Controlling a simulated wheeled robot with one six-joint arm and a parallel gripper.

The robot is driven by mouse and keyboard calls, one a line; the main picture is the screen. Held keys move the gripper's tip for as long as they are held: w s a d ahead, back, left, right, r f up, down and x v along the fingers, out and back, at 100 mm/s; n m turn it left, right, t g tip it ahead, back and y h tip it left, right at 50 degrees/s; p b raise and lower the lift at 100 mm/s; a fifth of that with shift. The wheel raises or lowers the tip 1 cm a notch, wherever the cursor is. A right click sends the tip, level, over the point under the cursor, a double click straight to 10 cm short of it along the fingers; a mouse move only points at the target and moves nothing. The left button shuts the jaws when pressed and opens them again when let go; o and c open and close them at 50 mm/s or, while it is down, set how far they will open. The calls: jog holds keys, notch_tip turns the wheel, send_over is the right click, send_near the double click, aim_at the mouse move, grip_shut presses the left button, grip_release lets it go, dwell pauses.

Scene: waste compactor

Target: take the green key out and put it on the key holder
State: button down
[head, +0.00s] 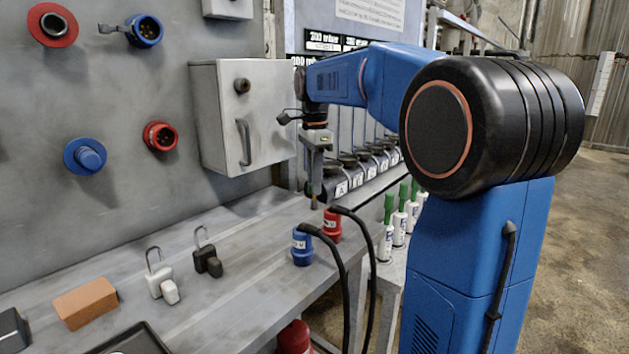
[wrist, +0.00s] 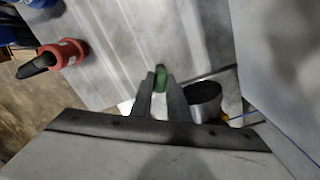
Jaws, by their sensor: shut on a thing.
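My gripper (head: 314,200) hangs pointing down above the back right part of the metal bench, in front of the row of dark lettered units. In the wrist view my gripper (wrist: 160,82) is closed on a small green piece, the green key (wrist: 161,77), seen between the fingertips. Most of the key is hidden by the fingers, and in the head view I cannot make it out. I cannot clearly identify the key holder in either view.
Red (head: 332,225) and blue (head: 302,246) plugs with black cables stand near the bench's right edge, close to my gripper. A grey cabinet (head: 240,115) is on the wall to the left. Two padlocks (head: 161,275) (head: 207,255) and an orange-brown block (head: 86,302) lie further left. Green-topped bottles (head: 401,226) stand at right.

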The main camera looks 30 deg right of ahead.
jog(key=shift+f, duration=0.9)
dwell(0.9)
jog(key=c, duration=1.6)
grip_release()
jog(key=shift+r, duration=0.15)
jog(key=shift+c, duration=0.4)
jog(key=shift+r, duration=3.35)
